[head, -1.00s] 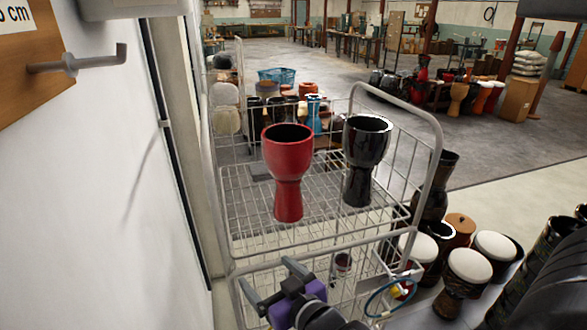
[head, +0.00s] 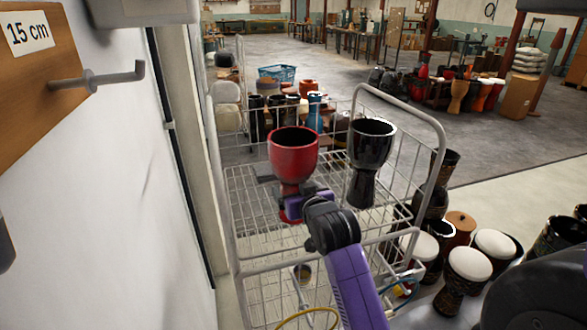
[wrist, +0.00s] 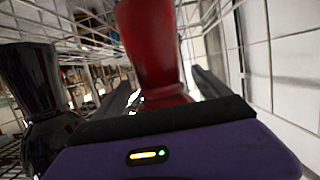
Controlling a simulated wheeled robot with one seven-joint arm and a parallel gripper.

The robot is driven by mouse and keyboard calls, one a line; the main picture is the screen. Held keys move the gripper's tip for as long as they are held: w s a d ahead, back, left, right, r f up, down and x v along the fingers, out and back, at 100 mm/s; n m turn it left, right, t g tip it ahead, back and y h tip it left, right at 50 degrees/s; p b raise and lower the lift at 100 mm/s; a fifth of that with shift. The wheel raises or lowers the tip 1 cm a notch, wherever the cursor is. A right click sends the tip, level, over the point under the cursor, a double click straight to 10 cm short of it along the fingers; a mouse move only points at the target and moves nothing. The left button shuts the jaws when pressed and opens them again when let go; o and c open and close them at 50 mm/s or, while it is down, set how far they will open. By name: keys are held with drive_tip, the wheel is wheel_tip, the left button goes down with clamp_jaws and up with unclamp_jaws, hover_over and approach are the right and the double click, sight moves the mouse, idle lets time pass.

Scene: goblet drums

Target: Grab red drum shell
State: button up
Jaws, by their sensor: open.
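The red drum shell (head: 293,152) is goblet-shaped and stands upright in the wire cart, its open bowl up. In the wrist view the red drum shell (wrist: 153,45) rises ahead, its narrow lower part between the fingers of my gripper (wrist: 165,92). The fingers are spread on either side of it; I cannot tell whether either touches it. In the head view my gripper (head: 292,200) is at the shell's lower part, and my purple arm hides some of that part.
A black drum shell (head: 370,150) stands close to the right, also in the wrist view at left (wrist: 35,95). The wire cart (head: 440,150) has mesh sides and a raised tube handle. A white wall (head: 90,190) with a hook (head: 110,77) is at left. Several drums stand on the floor at right.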

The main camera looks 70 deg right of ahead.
drive_tip(key=shift+x, duration=1.45)
drive_tip(key=shift+s, duration=0.1)
drive_tip(key=shift+c, duration=0.5)
drive_tip(key=c, duration=1.8)
drive_tip(key=shift+r, duration=0.1)
clamp_jaws()
